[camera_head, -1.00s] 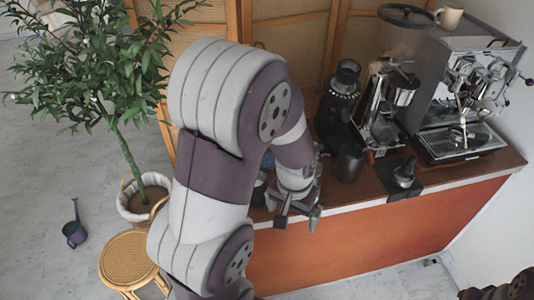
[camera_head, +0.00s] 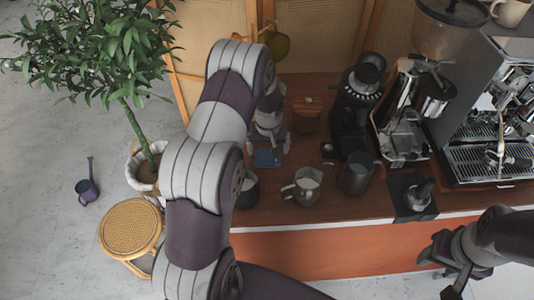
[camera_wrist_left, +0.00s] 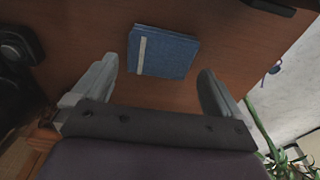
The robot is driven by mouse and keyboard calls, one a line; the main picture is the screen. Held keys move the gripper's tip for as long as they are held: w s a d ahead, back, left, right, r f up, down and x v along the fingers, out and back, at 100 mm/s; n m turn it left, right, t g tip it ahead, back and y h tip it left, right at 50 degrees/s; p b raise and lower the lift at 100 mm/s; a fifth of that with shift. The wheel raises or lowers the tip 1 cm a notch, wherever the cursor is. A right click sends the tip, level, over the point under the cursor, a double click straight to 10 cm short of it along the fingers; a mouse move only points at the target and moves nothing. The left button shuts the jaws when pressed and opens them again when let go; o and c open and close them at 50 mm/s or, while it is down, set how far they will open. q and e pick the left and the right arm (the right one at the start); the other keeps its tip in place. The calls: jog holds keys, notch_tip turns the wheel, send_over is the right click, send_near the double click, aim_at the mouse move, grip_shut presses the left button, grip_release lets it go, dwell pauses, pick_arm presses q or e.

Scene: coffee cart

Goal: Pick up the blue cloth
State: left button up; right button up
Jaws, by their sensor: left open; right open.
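The blue cloth (camera_head: 266,158) is a folded square lying flat on the brown counter (camera_head: 330,208), towards its left end. In the left wrist view the cloth (camera_wrist_left: 163,53) has a pale stripe along one side. My left gripper (camera_head: 270,141) is at the cloth in the head view. In the left wrist view the open left gripper (camera_wrist_left: 158,85) has a finger on each side of the cloth's near edge, with nothing between the fingers. Its height above the cloth is hard to tell. My right gripper (camera_head: 450,275) is open and empty in front of the counter at the lower right.
A milk pitcher (camera_head: 302,186), a dark pitcher (camera_head: 356,173) and a dark cup (camera_head: 248,190) stand near the cloth. A black grinder (camera_head: 357,105) and a wooden-lidded canister (camera_head: 307,116) stand behind. A tamper (camera_head: 420,192) sits on a black mat. The espresso machine (camera_head: 495,135) is at right.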

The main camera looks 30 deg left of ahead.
aim_at(268, 155)
pick_arm(q)
notch_tip(268, 155, down, 3)
jog(key=shift+w+r+p, duration=0.1)
jog(key=shift+r+p, duration=0.1)
jog(key=shift+p, duration=0.3)
jog(key=shift+a+f, duration=0.15)
jog(key=shift+f, duration=0.35)
jog(key=c, duration=0.7)
jog(key=shift+c, duration=0.2)
pick_arm(e)
jog(key=shift+s+d+r, duration=0.1)
jog(key=shift+r, duration=0.35)
jog(key=shift+s+d+r, duration=0.1)
jog(key=shift+r, duration=0.35)
